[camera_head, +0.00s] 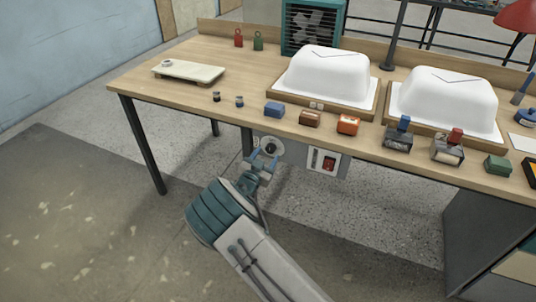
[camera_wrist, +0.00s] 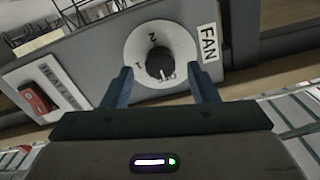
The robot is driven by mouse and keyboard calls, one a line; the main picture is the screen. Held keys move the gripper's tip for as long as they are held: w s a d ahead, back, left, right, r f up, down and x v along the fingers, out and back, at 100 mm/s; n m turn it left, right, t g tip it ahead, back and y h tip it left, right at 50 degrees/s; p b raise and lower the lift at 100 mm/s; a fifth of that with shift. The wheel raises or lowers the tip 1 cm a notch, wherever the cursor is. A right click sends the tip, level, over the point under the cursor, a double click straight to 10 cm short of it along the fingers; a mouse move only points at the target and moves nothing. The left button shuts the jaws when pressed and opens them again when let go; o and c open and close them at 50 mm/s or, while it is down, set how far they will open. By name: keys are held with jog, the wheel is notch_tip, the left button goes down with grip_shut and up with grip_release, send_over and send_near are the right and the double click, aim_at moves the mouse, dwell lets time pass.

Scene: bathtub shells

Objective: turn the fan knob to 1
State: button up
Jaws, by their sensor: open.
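The fan knob (camera_wrist: 159,62) is black and round, on a white dial (camera_wrist: 136,45) beside a FAN label (camera_wrist: 208,43). The dial's marks include 1 at the left, 2 above and what looks like OFF below. A pale pointer mark on the knob appears to face the lower mark, OFF. In the head view the dial (camera_head: 271,146) is on the panel under the table's front edge. My gripper (camera_wrist: 160,72) is open, its blue fingers at either side of the knob with visible gaps. My gripper also shows in the head view (camera_head: 263,163), just in front of the dial.
A red switch (camera_wrist: 36,98) on a white plate is left of the dial in the wrist view, and right of it in the head view (camera_head: 328,161). The wooden table (camera_head: 135,81) above bears white tub shells (camera_head: 325,75), small blocks and a teal fan box (camera_head: 313,28).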

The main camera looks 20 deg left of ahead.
jog(key=shift+w, duration=0.95)
jog(key=shift+d, duration=0.1)
jog(key=c, duration=1)
